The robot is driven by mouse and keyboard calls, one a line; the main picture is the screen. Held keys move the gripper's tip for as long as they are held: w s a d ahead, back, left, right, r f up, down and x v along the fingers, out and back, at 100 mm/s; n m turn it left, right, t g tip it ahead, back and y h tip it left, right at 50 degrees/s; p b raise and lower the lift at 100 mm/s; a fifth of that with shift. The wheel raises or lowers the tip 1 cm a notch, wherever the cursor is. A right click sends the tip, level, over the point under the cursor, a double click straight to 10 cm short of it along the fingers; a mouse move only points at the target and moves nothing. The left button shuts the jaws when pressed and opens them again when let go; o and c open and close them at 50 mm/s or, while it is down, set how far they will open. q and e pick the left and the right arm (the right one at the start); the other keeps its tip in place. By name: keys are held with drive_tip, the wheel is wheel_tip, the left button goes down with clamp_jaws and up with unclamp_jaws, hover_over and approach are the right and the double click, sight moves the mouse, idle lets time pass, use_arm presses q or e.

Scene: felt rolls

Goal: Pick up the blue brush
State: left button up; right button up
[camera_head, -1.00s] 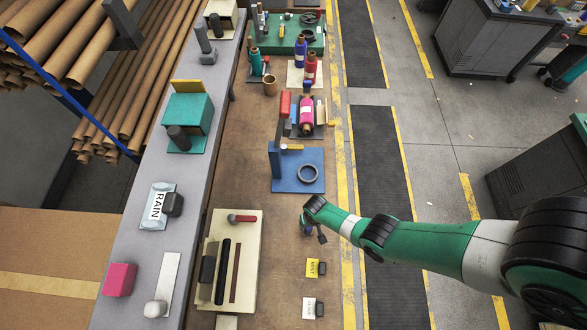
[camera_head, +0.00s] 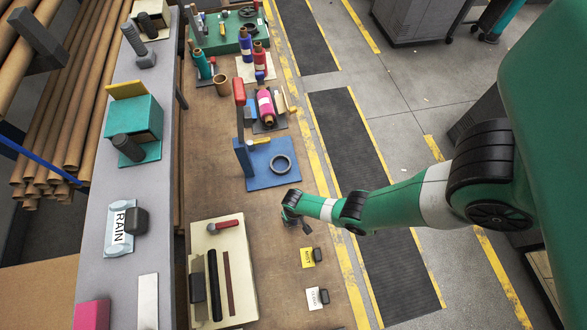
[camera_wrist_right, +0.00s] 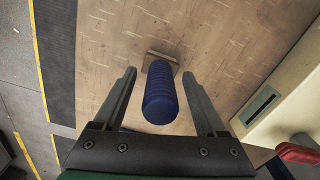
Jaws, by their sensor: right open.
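The blue brush (camera_wrist_right: 160,95) stands between the two fingers of my right gripper (camera_wrist_right: 159,76) in the right wrist view. Its ribbed blue handle points toward the wrist camera, and a flat tan head lies beyond it near the tabletop. The fingers are apart, with a gap on each side of the handle. In the head view my right gripper (camera_head: 297,222) is low over the brown table, and the brush is mostly hidden by it. My left gripper is out of both views.
A blue stand (camera_head: 268,173) with a dark ring lies behind the gripper. A yellow card (camera_head: 307,257) and a white card (camera_head: 313,298) lie in front. A cream board (camera_head: 236,250) with dark strips and a red-handled tool is to the left. Bare table lies between.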

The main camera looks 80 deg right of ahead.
drive_tip(key=shift+r, duration=0.1)
drive_tip(key=shift+c, duration=0.3)
clamp_jaws()
